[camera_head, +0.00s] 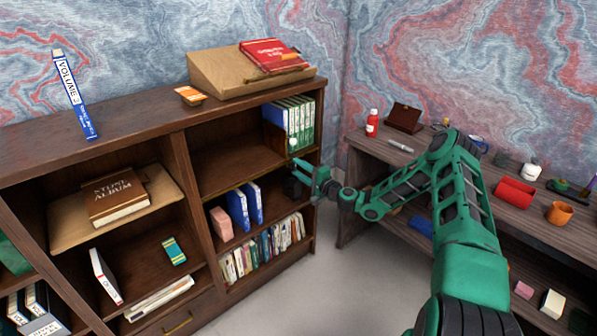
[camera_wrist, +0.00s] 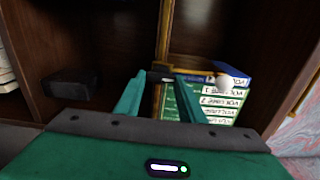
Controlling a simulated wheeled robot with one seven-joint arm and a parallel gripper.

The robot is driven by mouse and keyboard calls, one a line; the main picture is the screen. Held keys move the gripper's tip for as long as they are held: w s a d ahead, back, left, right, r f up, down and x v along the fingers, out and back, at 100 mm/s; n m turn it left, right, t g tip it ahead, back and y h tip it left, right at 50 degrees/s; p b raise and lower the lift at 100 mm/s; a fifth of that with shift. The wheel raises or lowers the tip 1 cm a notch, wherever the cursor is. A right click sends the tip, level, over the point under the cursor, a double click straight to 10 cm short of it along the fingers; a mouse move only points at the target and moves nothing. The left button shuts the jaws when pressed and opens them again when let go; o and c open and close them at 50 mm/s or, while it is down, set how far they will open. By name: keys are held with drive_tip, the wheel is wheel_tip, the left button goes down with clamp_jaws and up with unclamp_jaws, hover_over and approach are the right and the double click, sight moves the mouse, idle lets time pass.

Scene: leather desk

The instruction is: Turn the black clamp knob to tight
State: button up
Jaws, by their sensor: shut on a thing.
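The black clamp knob (camera_wrist: 161,75) shows in the wrist view as a small dark piece between my fingertips, at the near end of a brown, gold-edged upright divider (camera_wrist: 163,45). My gripper (camera_wrist: 162,78) is shut on the knob, with one green finger on each side. The fingers hide part of the knob, and its turn angle cannot be read. In the head view my gripper (camera_head: 298,170) is at the right end of the bookcase, by the shelf edge below the green and blue volumes (camera_head: 301,118). The knob cannot be made out there.
A white ball (camera_wrist: 222,83) is right of my fingers, in front of the volumes (camera_wrist: 205,100). A dark block (camera_wrist: 70,84) lies to the left in the wrist view. Blue binders (camera_head: 244,206) stand on the shelf below. The desk (camera_head: 385,154) is to the right.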

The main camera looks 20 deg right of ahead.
drive_tip(key=o, duration=1)
drive_tip(key=shift+d+f, duration=0.15)
drive_tip(key=shift+f, duration=0.1)
drive_tip(key=shift+o, duration=0.2)
drive_tip(key=shift+r, duration=0.1)
drive_tip(key=shift+s, duration=0.15)
drive_tip(key=v, duration=1)
drive_tip(key=shift+s, duration=0.25)
